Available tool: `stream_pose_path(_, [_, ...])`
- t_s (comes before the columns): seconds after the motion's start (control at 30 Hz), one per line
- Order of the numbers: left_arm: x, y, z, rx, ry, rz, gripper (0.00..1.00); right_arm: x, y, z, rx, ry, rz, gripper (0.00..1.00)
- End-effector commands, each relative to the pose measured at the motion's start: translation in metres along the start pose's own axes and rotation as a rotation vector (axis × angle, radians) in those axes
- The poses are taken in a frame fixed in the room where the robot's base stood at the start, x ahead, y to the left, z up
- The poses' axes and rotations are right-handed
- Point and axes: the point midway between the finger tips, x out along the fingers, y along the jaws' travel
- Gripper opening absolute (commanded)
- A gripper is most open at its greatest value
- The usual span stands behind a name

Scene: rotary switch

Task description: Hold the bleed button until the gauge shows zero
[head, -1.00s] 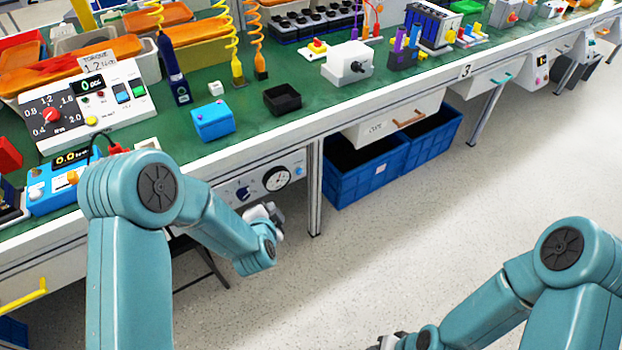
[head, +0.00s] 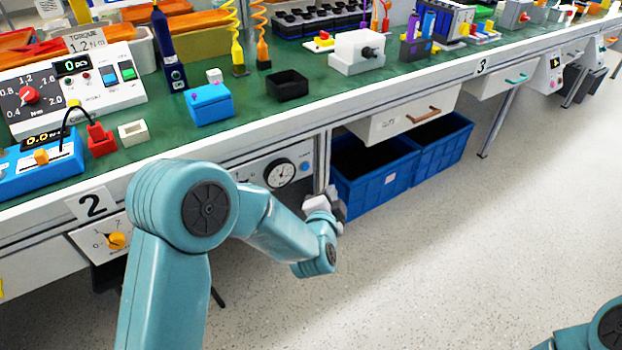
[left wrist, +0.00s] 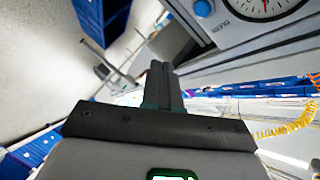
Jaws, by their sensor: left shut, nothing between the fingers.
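The round white gauge (head: 280,173) sits on a grey panel under the bench edge; its needle is too small to read. The blue bleed button (head: 305,167) is just right of it. In the left wrist view the button (left wrist: 203,8) and the lower part of the gauge (left wrist: 265,6) show at the top edge, cut off. My left gripper (head: 328,203) is in front of the bench, lower and to the right of the button in the head view. Its fingers are shut with nothing between them, and apart from the button. My right gripper is out of view.
Blue crates (head: 385,180) stand under the bench right of the panel, close behind my left gripper in the picture. A bench leg (head: 323,160) is between them and the panel. A drawer (head: 405,117) is above the crates. The floor in front is clear.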

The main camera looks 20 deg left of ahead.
Motion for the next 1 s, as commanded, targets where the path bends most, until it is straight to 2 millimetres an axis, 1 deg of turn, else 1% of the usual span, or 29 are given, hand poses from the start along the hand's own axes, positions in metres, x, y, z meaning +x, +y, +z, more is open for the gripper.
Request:
stream_pose_path(0.03, [0.001,0.008,0.002,0.000,0.006,-0.002,0.00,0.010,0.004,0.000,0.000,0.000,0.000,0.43])
stream_pose_path(0.17, [0.001,0.014,0.001,0.000,0.016,-0.002,0.00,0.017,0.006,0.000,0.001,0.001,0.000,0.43])
stream_pose_path(0.57, [0.001,0.014,-0.001,0.001,0.020,0.000,0.00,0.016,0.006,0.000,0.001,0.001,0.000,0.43])
stream_pose_path(0.77, [0.012,0.006,0.006,0.000,0.021,-0.001,0.00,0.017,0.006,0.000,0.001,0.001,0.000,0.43])
stream_pose_path(1.0, [0.037,-0.011,0.024,0.000,0.020,0.000,0.00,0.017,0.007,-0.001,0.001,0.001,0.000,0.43])
